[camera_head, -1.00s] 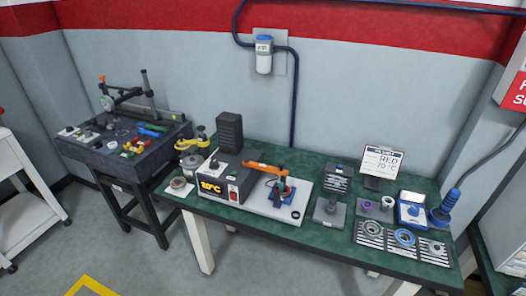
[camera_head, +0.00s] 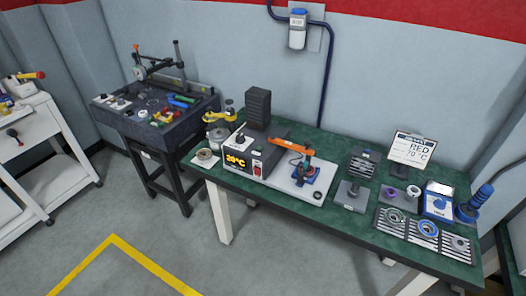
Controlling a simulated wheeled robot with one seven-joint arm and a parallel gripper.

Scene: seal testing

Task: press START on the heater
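The heater (camera_head: 248,158) is a dark grey box on the left part of the green-topped table. Its lit display (camera_head: 236,161) reads 20°C in yellow. A small red switch or button (camera_head: 258,170) sits on the front face to the right of the display; its label is too small to read. A light plate (camera_head: 305,187) with an orange-handled press or clamp (camera_head: 292,146) stands directly right of the heater. My gripper is not in view.
A sign (camera_head: 413,149) on the table reads RED 70 °C. Slatted trays with rings (camera_head: 453,252) lie at the front right. A dark bench (camera_head: 165,125) with tools stands left of the green table (camera_head: 345,228). The floor in front is clear, with a yellow line (camera_head: 115,238).

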